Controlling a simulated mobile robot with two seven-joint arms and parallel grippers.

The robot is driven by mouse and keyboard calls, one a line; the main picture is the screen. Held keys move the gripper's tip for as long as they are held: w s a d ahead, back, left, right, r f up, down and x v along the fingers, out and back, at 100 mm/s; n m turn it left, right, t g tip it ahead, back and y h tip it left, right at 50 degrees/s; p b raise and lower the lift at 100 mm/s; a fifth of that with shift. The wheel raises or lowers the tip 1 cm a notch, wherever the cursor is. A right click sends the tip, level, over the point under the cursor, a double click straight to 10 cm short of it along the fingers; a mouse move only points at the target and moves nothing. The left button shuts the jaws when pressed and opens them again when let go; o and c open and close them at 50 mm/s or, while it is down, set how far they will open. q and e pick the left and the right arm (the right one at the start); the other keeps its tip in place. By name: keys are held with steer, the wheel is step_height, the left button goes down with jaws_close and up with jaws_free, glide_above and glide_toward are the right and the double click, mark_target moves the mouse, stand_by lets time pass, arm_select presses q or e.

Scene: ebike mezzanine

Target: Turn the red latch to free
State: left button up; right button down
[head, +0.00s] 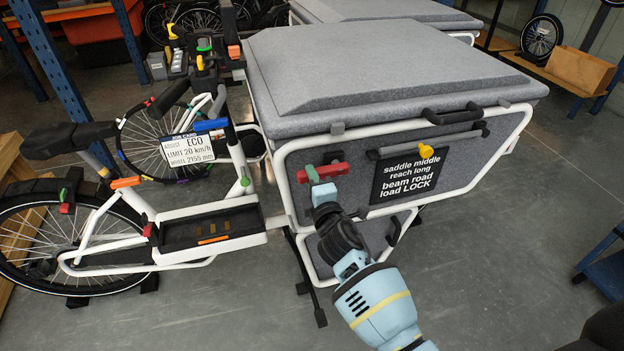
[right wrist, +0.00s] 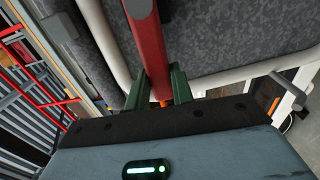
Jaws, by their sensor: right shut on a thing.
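The red latch (head: 333,171) is a short bar lying roughly level on the grey side panel of the cargo box, left of a black sign. In the right wrist view the red latch (right wrist: 148,45) runs up from between my fingers. My right gripper (head: 316,178) reaches up to its left part from below. In the right wrist view the green fingers of my right gripper (right wrist: 158,90) are shut on the bar, one on each side. The fingers hide part of it. My left gripper is not in view.
The black sign (head: 409,173) ends with "load LOCK". A grey bar with a yellow knob (head: 426,149) sits above it. The white box frame (head: 290,190) runs close by the latch.

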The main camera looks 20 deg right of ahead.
steer(key=c, duration=1.2)
jaws_free()
steer(key=shift+w+d, duration=0.1)
steer(key=shift+d, duration=0.05)
steer(key=s, duration=0.8)
steer(key=shift+p, duration=0.4)
steer(key=shift+d, duration=0.1)
